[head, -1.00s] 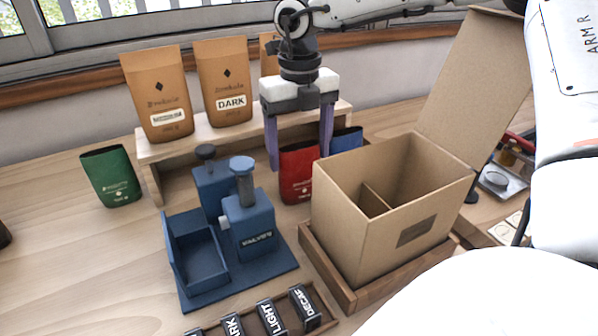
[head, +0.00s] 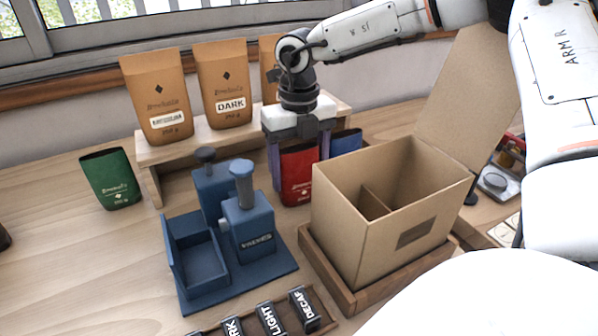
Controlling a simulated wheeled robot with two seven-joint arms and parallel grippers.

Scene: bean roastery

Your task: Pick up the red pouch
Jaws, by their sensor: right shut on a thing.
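The red pouch (head: 299,176) stands upright on the table, between the blue machine and the cardboard box, in front of the wooden riser. My right gripper (head: 299,160) points down over it from above, with its purple fingers on either side of the pouch. It is shut on the pouch. The box hides the pouch's lower right part. My left gripper is not in view.
The open cardboard box (head: 372,238) sits in a wooden tray (head: 333,283), close right of the pouch. A blue machine (head: 248,227) stands at left. A blue pouch (head: 346,142) is just behind right. A green pouch (head: 111,178) and brown bags (head: 222,84) are farther left.

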